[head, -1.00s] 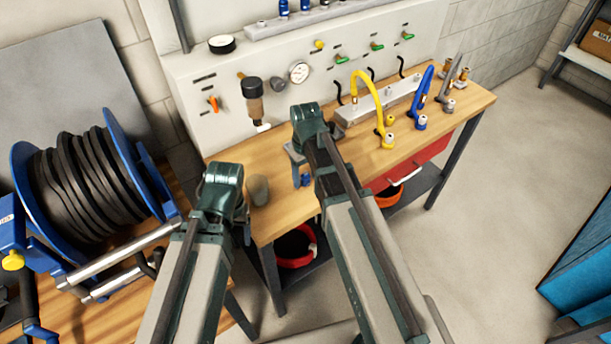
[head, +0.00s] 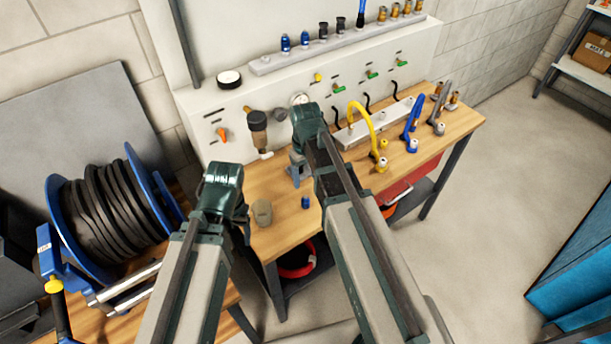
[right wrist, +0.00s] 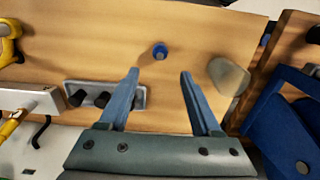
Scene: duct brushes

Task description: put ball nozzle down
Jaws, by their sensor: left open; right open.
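A small blue nozzle (head: 306,203), which looks like the ball nozzle, stands on the wooden bench top (head: 268,187) near its front edge. In the right wrist view the blue nozzle (right wrist: 160,51) lies just beyond the fingertips, in line with the gap. My right gripper (right wrist: 159,73) is open and empty, with bare wood between its fingers. In the head view my right gripper (head: 298,172) is above the bench, slightly behind and left of the nozzle. My left gripper (head: 240,225) is at the bench's left end, its fingers mostly hidden by my arm.
A grey-beige cup (head: 262,212) stands left of the nozzle. A grey holder with dark sockets (right wrist: 100,97) is close to one right finger. Yellow (head: 362,130) and blue (head: 413,125) hooked tools stand to the right. A hose reel (head: 110,215) is at left.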

